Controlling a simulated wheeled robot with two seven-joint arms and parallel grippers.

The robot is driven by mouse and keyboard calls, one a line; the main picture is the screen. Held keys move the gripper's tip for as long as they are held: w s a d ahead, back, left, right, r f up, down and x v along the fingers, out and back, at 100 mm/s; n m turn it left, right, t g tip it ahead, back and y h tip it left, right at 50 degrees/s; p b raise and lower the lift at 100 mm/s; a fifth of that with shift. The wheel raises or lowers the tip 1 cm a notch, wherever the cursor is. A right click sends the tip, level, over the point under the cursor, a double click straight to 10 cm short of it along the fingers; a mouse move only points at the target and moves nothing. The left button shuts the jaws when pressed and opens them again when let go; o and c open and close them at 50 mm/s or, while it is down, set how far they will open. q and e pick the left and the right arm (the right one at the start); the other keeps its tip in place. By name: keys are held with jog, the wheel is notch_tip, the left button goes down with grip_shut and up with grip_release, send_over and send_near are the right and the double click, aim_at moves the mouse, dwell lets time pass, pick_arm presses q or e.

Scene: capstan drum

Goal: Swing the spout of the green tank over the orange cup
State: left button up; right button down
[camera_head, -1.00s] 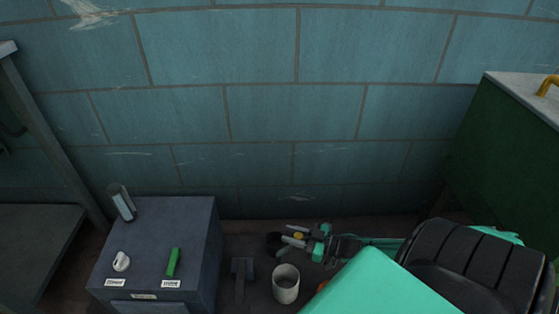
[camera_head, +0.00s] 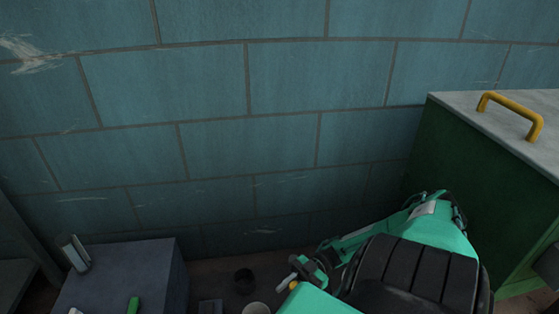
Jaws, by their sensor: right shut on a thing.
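My right gripper (camera_head: 291,283) is low in the middle, by the foot of the wall, and partly hidden by my own green arm. It is shut on a small yellow thing (camera_head: 293,285), of which only a bit shows beside a grey finger. I cannot tell what this yellow piece belongs to. No spout and no orange cup can be made out. A dark green box-like body (camera_head: 450,165) with a grey top stands at the right; I cannot tell whether it is the green tank. My left gripper is not in view.
A yellow handle (camera_head: 512,112) sits on the green body's top. A pale round container (camera_head: 256,308) is cut off at the bottom edge, with a small dark one (camera_head: 244,281) behind it. A grey cabinet (camera_head: 150,275) stands lower left, bearing small items. A blue block wall (camera_head: 280,120) closes the back.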

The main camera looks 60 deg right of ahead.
jog(key=shift+s+d+n+g+y+b, duration=0.15)
jog(key=shift+s+d+n+g+b, duration=0.15)
jog(key=shift+s+n+g, duration=0.45)
jog(key=shift+s+d+n+g+y+b, duration=0.25)
jog(key=shift+n+g, duration=0.2)
jog(key=shift+g, duration=0.6)
jog(key=c, duration=1.1)
grip_release()
jog(key=shift+d, duration=0.1)
jog(key=d, duration=1.3)
jog(key=shift+s+d, duration=0.35)
jog(key=shift+s, duration=0.1)
